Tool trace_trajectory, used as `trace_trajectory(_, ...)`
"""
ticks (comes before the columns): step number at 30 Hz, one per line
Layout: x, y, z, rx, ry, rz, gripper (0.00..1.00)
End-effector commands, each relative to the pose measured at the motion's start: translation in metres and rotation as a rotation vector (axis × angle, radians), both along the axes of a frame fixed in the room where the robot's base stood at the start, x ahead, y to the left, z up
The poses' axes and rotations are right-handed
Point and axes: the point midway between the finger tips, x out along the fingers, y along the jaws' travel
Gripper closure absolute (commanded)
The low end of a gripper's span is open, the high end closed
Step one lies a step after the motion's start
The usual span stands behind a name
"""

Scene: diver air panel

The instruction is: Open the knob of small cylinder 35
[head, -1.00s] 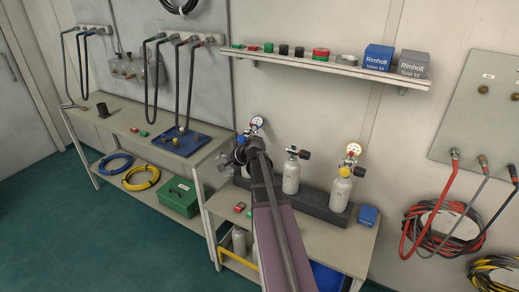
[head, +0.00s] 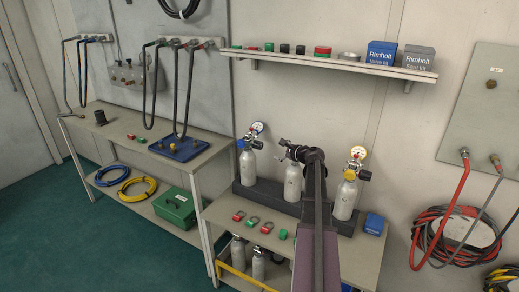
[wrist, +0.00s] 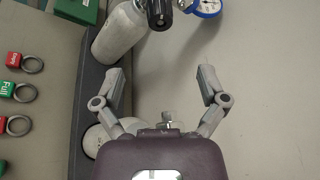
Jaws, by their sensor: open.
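Three small grey cylinders stand in a dark rack: a left one (head: 248,168) with a blue-rimmed gauge, a middle one (head: 293,184), and a right one (head: 344,200) with a yellow-marked gauge. No number is readable, so I cannot tell which is 35. My gripper (head: 287,147) is at the top of the middle cylinder, and my arm hides that cylinder's knob in the head view. In the wrist view my gripper (wrist: 161,75) is open with nothing between its fingers. The left cylinder (wrist: 122,35) and its black knob (wrist: 160,14) lie beyond the fingertips.
The rack (head: 262,197) stands on a bench (head: 355,262) below a wall shelf (head: 340,67). Red and green tags (head: 252,222) lie in front of the rack, and a blue box (head: 374,224) stands right of it. Hoses (head: 455,235) hang at the right.

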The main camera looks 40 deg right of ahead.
Motion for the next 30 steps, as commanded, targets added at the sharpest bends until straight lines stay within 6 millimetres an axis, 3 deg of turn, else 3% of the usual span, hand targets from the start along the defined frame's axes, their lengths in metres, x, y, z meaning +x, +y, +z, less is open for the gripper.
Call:
trace_trajectory(14,0.010,0.000,-0.004,-0.003,0.001,0.002,0.08)
trace_trajectory(30,0.080,0.003,-0.025,-0.003,0.002,0.003,0.08)
